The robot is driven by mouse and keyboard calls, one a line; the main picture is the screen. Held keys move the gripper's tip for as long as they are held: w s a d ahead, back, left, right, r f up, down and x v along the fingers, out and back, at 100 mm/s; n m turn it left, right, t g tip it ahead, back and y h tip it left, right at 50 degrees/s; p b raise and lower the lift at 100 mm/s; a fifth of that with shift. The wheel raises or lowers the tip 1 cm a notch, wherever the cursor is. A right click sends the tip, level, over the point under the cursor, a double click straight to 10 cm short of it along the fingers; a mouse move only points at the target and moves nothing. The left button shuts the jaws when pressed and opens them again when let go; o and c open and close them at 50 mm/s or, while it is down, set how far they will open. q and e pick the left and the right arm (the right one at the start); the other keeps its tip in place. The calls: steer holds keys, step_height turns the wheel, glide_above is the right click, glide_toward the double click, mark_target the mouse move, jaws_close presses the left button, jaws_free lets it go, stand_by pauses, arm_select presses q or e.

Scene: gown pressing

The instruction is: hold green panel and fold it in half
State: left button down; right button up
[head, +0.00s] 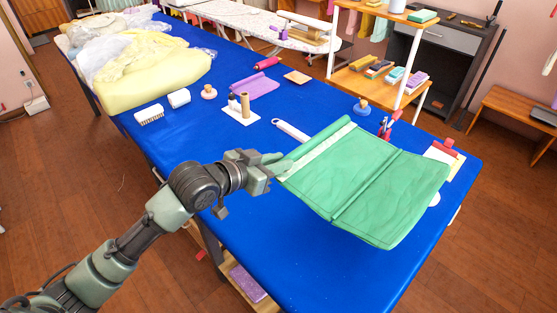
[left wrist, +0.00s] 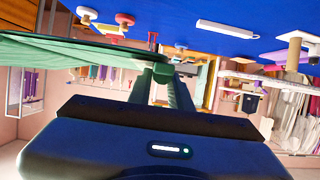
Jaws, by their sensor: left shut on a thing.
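The green panel (head: 385,190) lies on the blue table (head: 270,215) near its right end, with a raised seam across it and a paler strip along its left side. My left gripper (head: 277,163) is at the panel's left corner and is shut on it. In the left wrist view, the green panel (left wrist: 60,52) stretches from the left to between the fingertips (left wrist: 160,72). My right gripper is not in view.
A white ruler-like strip (head: 290,130) lies just behind the panel. A yellow fabric pile (head: 150,75) fills the far left. The table's front is clear.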

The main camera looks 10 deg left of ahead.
arm_select(q)
steer(key=b, duration=0.3)
glide_above(279, 217)
steer(key=shift+f, duration=2.65)
steer(key=shift+f+b, duration=2.95)
steer(key=shift+f, duration=3.35)
steer(key=shift+a+f, duration=0.1)
steer(key=shift+f, duration=0.6)
steer(key=c, duration=2)
jaws_free()
steer(key=shift+s, duration=0.1)
jaws_close()
